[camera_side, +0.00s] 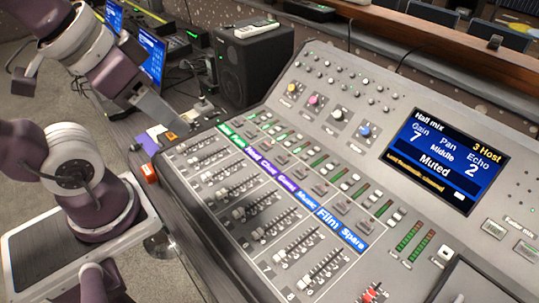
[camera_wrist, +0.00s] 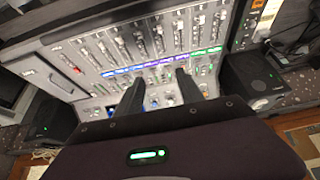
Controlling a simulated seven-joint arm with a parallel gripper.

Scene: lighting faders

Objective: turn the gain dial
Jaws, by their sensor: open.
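The mixing console (camera_side: 290,160) fills the middle and right of the side view. On its upper panel stands a row of dials: a yellow-capped dial (camera_side: 292,87), a pink-capped dial (camera_side: 313,99), a white-capped dial (camera_side: 337,114) and a blue-capped dial (camera_side: 364,130). Their labels are too small to read, so I cannot tell which is gain. The screen (camera_side: 436,160) reads Hall mix, 3 Host, Gain 7, Pan Middle, Echo 2, Muted. My gripper (camera_side: 184,130) is by the console's left end, apart from the dials. In the wrist view my gripper (camera_wrist: 159,76) has its two dark fingers apart, nothing clearly held.
Several faders (camera_side: 262,220) cover the lower panel, below coloured channel labels (camera_side: 288,185). A black speaker (camera_side: 252,68) stands behind the console's left end. Laptops (camera_side: 150,50), cables and coloured notes (camera_side: 155,138) lie on the left of the desk.

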